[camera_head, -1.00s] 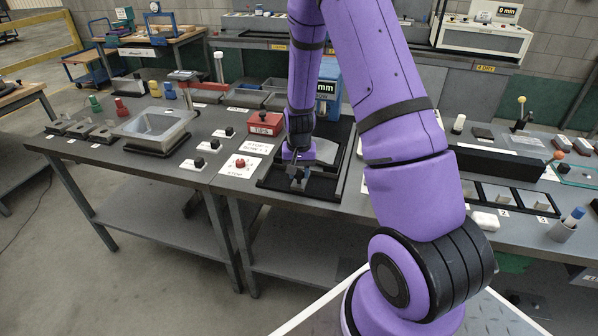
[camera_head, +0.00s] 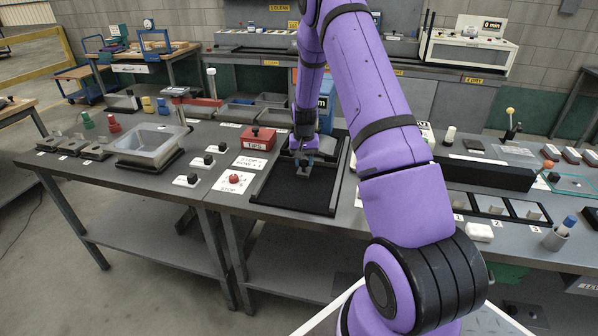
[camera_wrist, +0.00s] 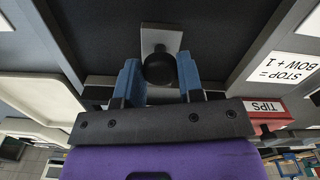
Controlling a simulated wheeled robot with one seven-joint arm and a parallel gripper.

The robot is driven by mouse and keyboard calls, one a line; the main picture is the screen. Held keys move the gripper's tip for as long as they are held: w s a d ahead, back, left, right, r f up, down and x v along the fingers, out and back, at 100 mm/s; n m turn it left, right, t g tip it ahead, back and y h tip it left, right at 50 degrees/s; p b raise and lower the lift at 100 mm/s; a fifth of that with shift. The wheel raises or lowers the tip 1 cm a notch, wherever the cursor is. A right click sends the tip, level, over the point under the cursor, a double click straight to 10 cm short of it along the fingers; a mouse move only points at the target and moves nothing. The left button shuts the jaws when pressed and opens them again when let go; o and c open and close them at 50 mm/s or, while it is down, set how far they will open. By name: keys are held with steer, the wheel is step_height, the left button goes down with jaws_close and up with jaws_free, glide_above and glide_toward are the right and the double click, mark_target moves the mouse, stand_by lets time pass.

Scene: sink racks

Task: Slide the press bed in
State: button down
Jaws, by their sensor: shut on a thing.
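The press bed (camera_head: 316,180) is a grey plate in a black-framed track (camera_head: 290,205) on the bench, partly hidden by my arm and gripper. My gripper (camera_head: 303,163) is low over it, at the far part of the track. In the wrist view its two blue fingers (camera_wrist: 160,82) are shut on a round black knob (camera_wrist: 160,68), which stands on a small light grey plate (camera_wrist: 160,38). The blue press (camera_head: 326,92) with its display stands behind, mostly hidden by my arm. The near part of the track is bare black floor.
A red TIPS box (camera_head: 257,138) stands close left of the track, with a red stop button (camera_head: 233,179) on a white card nearer. Grey trays lie behind the box. A long black block (camera_head: 470,177) lies to the right.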

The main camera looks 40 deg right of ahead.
steer(key=shift+w+d+r, duration=0.1)
steer(key=shift+w+d, duration=0.65)
steer(key=shift+d, duration=0.2)
steer(key=shift+w+d, duration=0.75)
steer(key=shift+d, duration=0.2)
steer(key=c, duration=0.8)
jaws_free()
steer(key=shift+d, duration=0.15)
steer(key=shift+o, duration=0.2)
step_height(320, 180, up, 11)
